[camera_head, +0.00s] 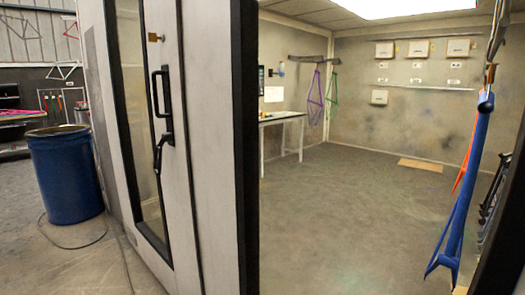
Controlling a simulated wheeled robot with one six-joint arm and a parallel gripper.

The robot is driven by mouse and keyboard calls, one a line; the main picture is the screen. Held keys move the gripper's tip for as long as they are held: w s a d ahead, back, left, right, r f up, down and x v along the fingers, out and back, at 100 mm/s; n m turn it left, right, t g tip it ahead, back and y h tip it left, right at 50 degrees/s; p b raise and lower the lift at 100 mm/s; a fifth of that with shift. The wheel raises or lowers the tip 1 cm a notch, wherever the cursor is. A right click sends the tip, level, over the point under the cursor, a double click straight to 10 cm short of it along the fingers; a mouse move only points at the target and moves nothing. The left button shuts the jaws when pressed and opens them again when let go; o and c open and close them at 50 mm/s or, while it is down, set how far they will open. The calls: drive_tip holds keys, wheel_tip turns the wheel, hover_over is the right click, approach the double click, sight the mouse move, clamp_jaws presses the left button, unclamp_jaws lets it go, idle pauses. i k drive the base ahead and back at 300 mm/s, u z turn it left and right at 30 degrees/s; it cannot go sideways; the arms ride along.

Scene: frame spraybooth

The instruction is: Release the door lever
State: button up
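The white door (206,200) fills the left middle, with a tall narrow window (150,212) framed in black. A black upright pull handle (155,92) is on its face. Just below it is the black door lever (159,152), its end hanging down at an angle. Nothing is seen touching the lever. My gripper is not in view.
Right of the door's black edge (246,150), the booth floor (360,190) is open and mostly clear. A blue bicycle frame (468,180) hangs at the right. A table (283,119) stands further back. A blue drum (66,175) stands left of the door.

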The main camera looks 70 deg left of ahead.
sight(166, 137)
drive_tip(key=u, duration=3.4)
drive_tip(key=i, duration=1.05)
drive_tip(key=z, duration=0.2)
